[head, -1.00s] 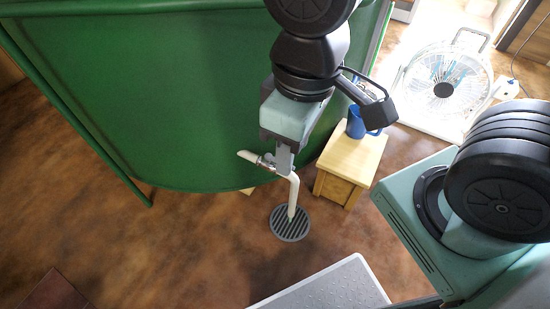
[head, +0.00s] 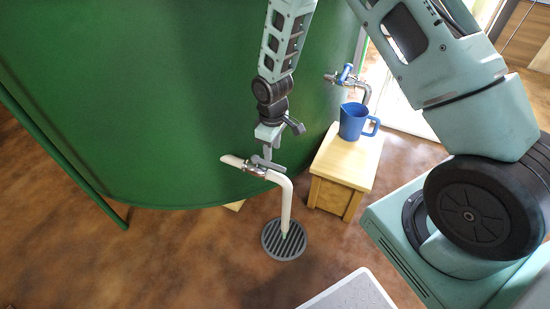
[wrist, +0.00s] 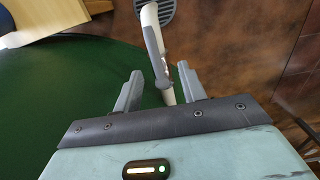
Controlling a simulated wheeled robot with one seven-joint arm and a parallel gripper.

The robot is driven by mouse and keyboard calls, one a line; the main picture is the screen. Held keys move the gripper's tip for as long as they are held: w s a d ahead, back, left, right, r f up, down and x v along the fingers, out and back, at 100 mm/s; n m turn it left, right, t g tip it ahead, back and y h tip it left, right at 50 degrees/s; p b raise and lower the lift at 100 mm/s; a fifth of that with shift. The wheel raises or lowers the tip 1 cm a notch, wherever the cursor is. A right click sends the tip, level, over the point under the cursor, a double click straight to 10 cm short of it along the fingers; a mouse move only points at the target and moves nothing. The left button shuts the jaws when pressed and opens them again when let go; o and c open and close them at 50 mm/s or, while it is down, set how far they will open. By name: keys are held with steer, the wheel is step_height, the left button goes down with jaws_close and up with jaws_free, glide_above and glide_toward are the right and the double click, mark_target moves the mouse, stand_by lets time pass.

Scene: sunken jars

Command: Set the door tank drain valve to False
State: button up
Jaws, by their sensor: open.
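The green tank (head: 180,100) has a drain valve (head: 256,169) low on its side, on a white pipe (head: 286,200) that bends down over a round floor grate (head: 284,239). The valve's grey lever (head: 268,163) appears to lie roughly along the pipe. My gripper (head: 268,152) is open just above the valve and hides part of it. In the wrist view my gripper (wrist: 160,87) has its fingers on either side of the white pipe (wrist: 166,85), with the grey lever (wrist: 153,48) just beyond the fingertips. Contact cannot be told.
A wooden stand (head: 343,166) right of the valve holds a blue jug (head: 356,121) below another tap with a blue handle (head: 346,74). A light grey slab-like surface (head: 355,292) is at the bottom. The brown floor (head: 190,260) left of the grate is clear.

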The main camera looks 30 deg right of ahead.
mark_target(275, 165)
steer(key=shift+w+d+f, duration=0.1)
steer(key=shift+d+f, duration=0.2)
steer(key=shift+f, duration=0.3)
steer(key=shift+w+d+f, duration=0.1)
steer(key=shift+d+f, duration=0.15)
steer(key=shift+f, duration=0.35)
steer(key=shift+f+b, duration=3)
steer(key=shift+f, duration=0.7)
